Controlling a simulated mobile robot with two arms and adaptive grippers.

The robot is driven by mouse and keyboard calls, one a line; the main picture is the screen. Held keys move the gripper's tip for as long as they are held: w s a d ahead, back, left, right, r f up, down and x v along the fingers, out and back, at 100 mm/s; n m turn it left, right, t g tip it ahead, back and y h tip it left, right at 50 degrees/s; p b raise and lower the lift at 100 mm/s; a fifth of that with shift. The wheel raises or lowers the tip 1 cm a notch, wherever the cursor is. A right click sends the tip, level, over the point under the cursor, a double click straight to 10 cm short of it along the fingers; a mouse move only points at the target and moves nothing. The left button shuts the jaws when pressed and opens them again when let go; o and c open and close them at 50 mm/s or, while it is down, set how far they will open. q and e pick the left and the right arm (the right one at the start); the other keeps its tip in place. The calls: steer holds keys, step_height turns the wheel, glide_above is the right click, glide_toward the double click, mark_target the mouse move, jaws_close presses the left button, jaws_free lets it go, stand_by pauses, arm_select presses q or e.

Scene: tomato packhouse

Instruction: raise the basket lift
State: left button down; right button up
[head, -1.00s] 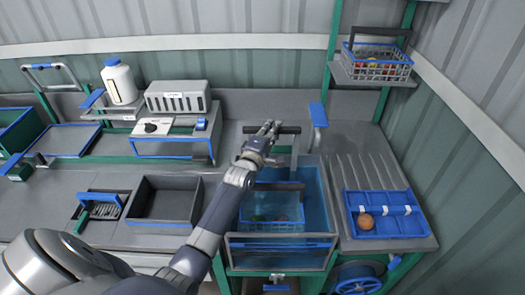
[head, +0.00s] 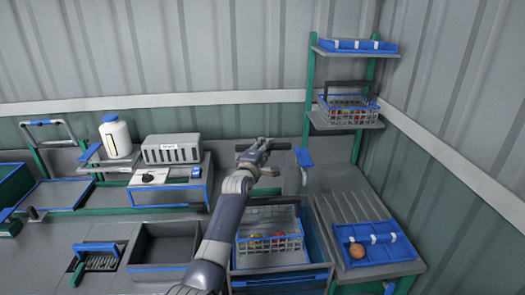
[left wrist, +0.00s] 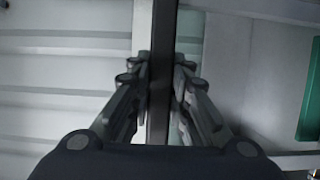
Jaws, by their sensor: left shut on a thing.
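The basket lift's black bar handle (head: 282,146) stands behind the tank. My left gripper (head: 262,146) is shut on this handle; in the left wrist view the dark bar (left wrist: 159,100) runs between the fingers of my left gripper (left wrist: 160,65). The lift's wire basket (head: 291,244) holds a few red and green fruits. It sits high in the blue tank (head: 319,246), and its mesh looks pale grey, clear of the water. My forearm crosses in front of the tank's left side. My right gripper is out of view.
A blue sectioned tray (head: 398,248) with one orange-brown fruit lies right of the tank. A blue lever (head: 304,158) is close to the handle's right end. A shelf rack (head: 345,123) holds another basket. A dark empty bin (head: 165,245) is at left.

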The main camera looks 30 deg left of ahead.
arm_select(q)
steer(key=shift+a+r, duration=0.15)
steer(key=shift+r, duration=0.4)
steer(key=c, duration=1.5)
jaws_free()
steer(key=shift+s+f, duration=0.1)
steer(key=shift+f, duration=0.2)
steer(key=s, duration=0.4)
steer(key=s+d, duration=0.1)
steer(key=s, duration=0.2)
steer(key=s+d, duration=0.1)
steer(key=s, duration=0.3)
steer(key=shift+s+r, duration=0.1)
steer(key=shift+s, duration=0.25)
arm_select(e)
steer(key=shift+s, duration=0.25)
